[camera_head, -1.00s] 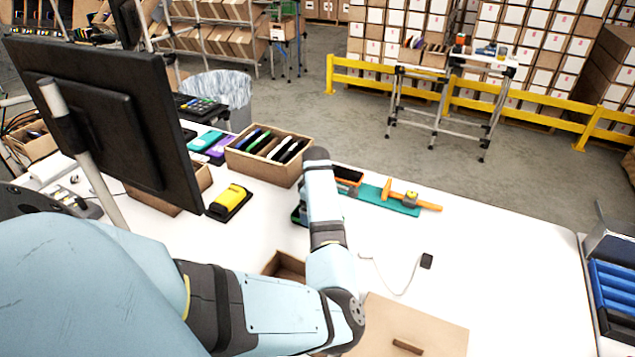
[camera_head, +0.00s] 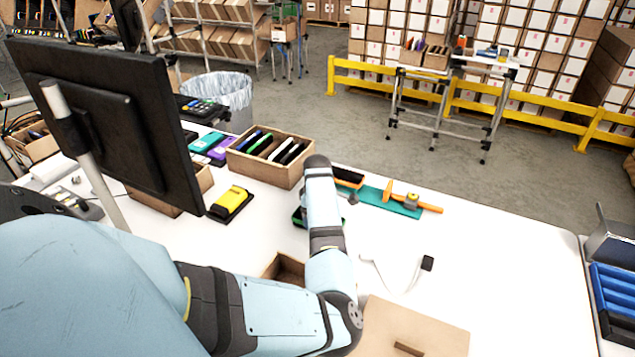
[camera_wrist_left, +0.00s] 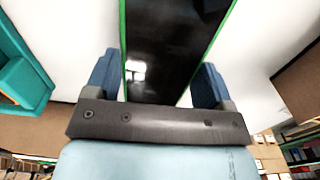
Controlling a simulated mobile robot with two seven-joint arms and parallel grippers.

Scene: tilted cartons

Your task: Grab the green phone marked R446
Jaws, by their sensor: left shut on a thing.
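A green phone (camera_wrist_left: 178,45) with a dark glossy screen lies between the two blue fingers of my left gripper (camera_wrist_left: 157,80) in the left wrist view. The gripper is shut on its green edges, and the phone extends out past the top of that view. In the head view a bit of green and dark casing (camera_head: 299,217) shows beside my left wrist, low over the white table; my arm hides the rest. No R446 marking is readable. My right gripper is not in view.
A wooden box of several phones (camera_head: 249,166) stands behind. A yellow device (camera_head: 231,199) lies left, and a teal tray with a brush and orange-handled tool (camera_head: 403,208) lies right. An open wooden box (camera_head: 284,268) and a cardboard lid (camera_head: 430,325) are in front. A monitor (camera_head: 110,110) stands at left.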

